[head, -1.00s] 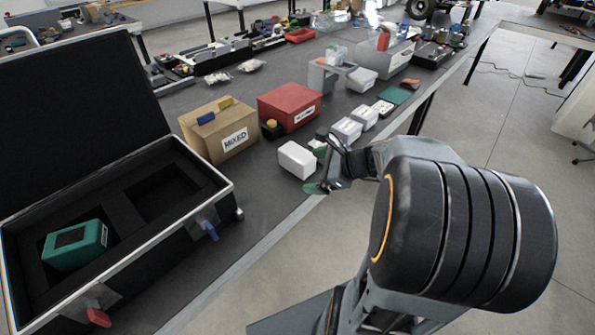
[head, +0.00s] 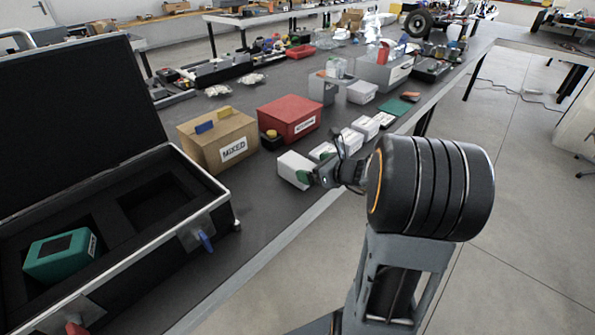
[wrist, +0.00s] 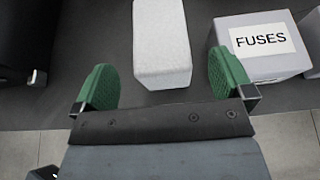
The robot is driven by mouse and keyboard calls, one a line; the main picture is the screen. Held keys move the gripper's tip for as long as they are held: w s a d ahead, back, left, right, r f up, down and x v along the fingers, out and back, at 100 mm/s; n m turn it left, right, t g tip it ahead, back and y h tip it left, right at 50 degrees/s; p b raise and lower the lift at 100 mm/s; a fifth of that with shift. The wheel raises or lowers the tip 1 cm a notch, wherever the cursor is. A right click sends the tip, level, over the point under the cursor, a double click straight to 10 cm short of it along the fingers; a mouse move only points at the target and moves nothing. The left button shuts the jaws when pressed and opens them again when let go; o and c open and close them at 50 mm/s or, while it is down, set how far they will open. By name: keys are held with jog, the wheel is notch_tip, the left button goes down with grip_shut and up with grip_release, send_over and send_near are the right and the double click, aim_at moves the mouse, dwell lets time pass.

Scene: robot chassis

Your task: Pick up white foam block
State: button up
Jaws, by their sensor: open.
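The white foam block (head: 295,169) lies on the dark bench near its front edge. In the wrist view the block (wrist: 161,45) stands out ahead of my gripper (wrist: 164,88), centred between its two green finger pads. My gripper (head: 305,177) is open and empty. In the wrist view the block's near end reaches roughly level with the pads, with gaps on both sides. In the head view my gripper is at the block's right side and hides part of it.
A box labelled FUSES (wrist: 262,45) sits close to the right pad. A MIXED carton (head: 222,142) and red box (head: 289,118) stand behind the block. An open black case (head: 150,262) with a teal device (head: 60,257) is at left.

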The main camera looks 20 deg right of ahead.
aim_at(307, 167)
jog(key=x, duration=0.5)
jog(key=shift+s+f+b, duration=0.1)
jog(key=shift+f+b, duration=0.05)
jog(key=shift+b, duration=0.2)
jog(key=c, duration=1)
